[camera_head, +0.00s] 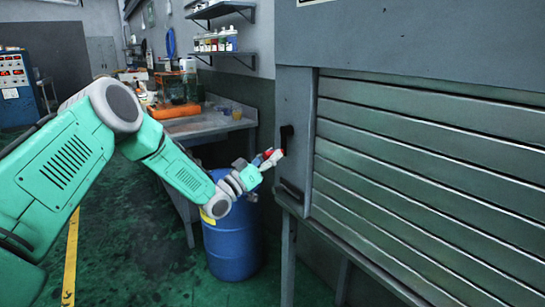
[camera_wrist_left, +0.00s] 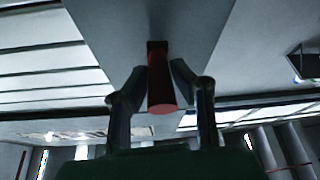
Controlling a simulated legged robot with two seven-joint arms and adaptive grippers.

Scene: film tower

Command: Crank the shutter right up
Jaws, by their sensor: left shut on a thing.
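The shutter (camera_head: 420,185) is a panel of grey-green horizontal slats at the right of the head view; its slats fill the visible frame. Slats also show at the left of the wrist view (camera_wrist_left: 45,65). The crank's dark mount (camera_head: 286,133) is on the grey side post. Its red handle (camera_wrist_left: 161,92) points toward the wrist camera, between the two dark fingers. My left gripper (camera_head: 266,160) is at the crank beside the post, shut on the red handle. It also shows in the wrist view (camera_wrist_left: 160,85). My right gripper is not in view.
A blue barrel (camera_head: 232,240) stands below my left forearm. A workbench (camera_head: 210,125) with an orange box and containers is behind it. Wall shelves (camera_head: 225,52) hold small bottles. A yellow floor line (camera_head: 71,260) runs at the left, with open green floor beside it.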

